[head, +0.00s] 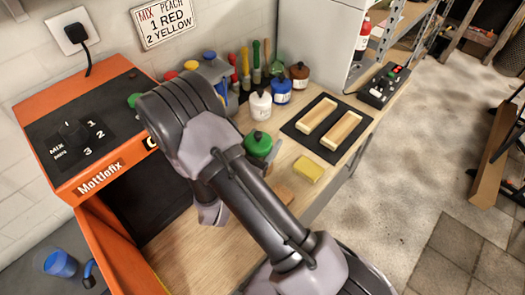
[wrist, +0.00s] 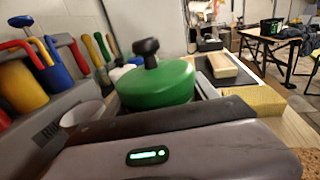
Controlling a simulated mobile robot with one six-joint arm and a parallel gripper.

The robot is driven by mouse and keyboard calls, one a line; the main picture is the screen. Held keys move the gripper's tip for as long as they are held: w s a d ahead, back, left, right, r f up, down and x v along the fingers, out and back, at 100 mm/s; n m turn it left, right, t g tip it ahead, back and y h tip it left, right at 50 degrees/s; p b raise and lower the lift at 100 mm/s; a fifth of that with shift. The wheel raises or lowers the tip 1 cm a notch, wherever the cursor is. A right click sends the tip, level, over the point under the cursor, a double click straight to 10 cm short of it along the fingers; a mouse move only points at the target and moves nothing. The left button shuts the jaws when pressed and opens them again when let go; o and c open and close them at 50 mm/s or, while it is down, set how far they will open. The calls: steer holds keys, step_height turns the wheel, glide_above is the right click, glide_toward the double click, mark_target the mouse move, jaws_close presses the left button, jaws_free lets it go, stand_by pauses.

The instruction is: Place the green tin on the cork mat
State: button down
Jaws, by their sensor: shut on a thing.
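The green tin (head: 258,145), round with a black knob on top, is at the middle of the workbench, partly hidden by my arm in the head view. In the wrist view the green tin (wrist: 158,85) is upright straight ahead, between the fingers of my gripper (wrist: 158,98), which is shut on it. I cannot tell whether its base touches the bench. A brown patch that looks like the cork mat (head: 283,194) shows beside my arm, nearer than the tin and mostly hidden. Its speckled edge is at the lower right in the wrist view (wrist: 309,158).
A yellow sponge (head: 310,168) lies right of the tin. Beyond it, a black mat (head: 292,128) bears two wooden blocks. White (head: 260,105), blue and brown bottles stand behind the tin. The orange mixing machine (head: 85,130) stands at the left.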

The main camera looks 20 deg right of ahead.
steer(key=shift+w+f, duration=0.2)
steer(key=shift+f, duration=0.15)
steer(key=shift+f+b, duration=0.8)
steer(key=shift+f, duration=0.55)
steer(key=shift+s, duration=0.1)
steer(key=shift+f, duration=0.2)
steer(key=shift+c, duration=1.2)
jaws_free()
steer(key=shift+r, duration=0.1)
